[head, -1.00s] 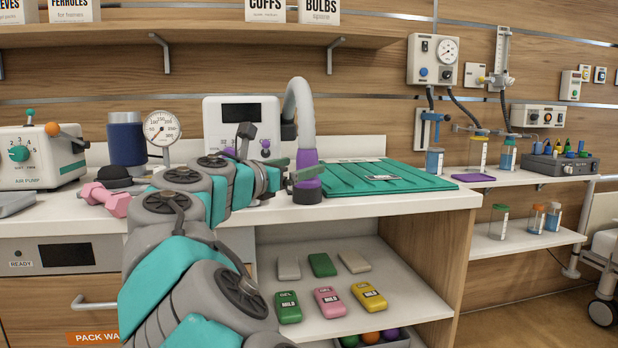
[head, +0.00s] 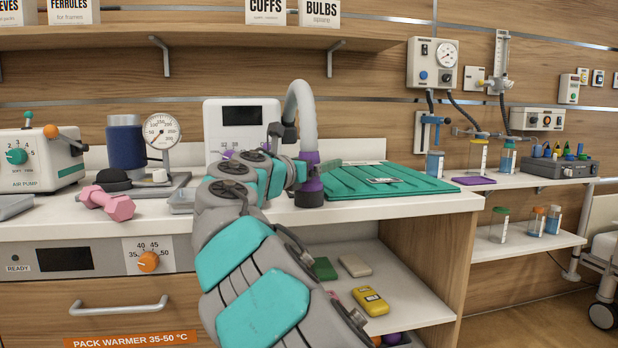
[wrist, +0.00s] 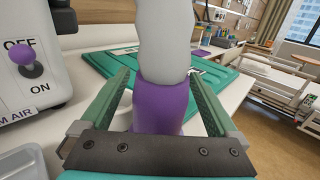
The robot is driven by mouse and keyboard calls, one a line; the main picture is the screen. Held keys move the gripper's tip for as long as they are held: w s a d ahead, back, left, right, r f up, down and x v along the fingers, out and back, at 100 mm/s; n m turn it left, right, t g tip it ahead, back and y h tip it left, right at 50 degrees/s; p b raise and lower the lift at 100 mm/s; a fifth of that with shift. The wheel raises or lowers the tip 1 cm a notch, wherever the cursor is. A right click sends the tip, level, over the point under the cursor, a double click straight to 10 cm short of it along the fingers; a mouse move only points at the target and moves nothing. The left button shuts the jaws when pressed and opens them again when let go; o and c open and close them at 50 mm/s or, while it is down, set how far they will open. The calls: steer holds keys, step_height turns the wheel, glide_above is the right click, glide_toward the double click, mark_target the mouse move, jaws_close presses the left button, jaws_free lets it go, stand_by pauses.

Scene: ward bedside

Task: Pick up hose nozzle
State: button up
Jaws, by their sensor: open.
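The hose nozzle (head: 309,184) stands upright on the counter, purple with a dark lower end, under a thick grey hose (head: 301,100) that arches from a white machine. In the wrist view the purple nozzle (wrist: 160,104) is between the two green fingers of my gripper (wrist: 161,76). The fingers are open, one on each side, with a narrow gap visible beside the nozzle. In the head view my arm reaches in from the front and hides part of the nozzle; the fingers are mostly hidden there. The nozzle's lower end is hidden in the wrist view.
A green ribbed mat (head: 400,182) lies right behind the nozzle. The white machine (head: 241,126) stands to its left, with a purple-knobbed switch (wrist: 26,58) close to my gripper.

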steer(key=shift+c, duration=0.2)
steer(key=c, duration=1.4)
steer(key=shift+r, duration=0.15)
steer(key=shift+r+p, duration=0.55)
steer(key=shift+r, duration=1.05)
steer(key=shift+s+a+r, duration=0.1)
steer(key=shift+s+r, duration=0.05)
steer(key=shift+s, duration=0.45)
steer(key=shift+s+a+r, duration=0.1)
steer(key=shift+s, duration=0.45)
steer(key=s, duration=0.9)
steer(key=s+r, duration=0.1)
steer(key=s, duration=0.3)
steer(key=shift+s+a, duration=0.1)
steer(key=shift+s, duration=0.3)
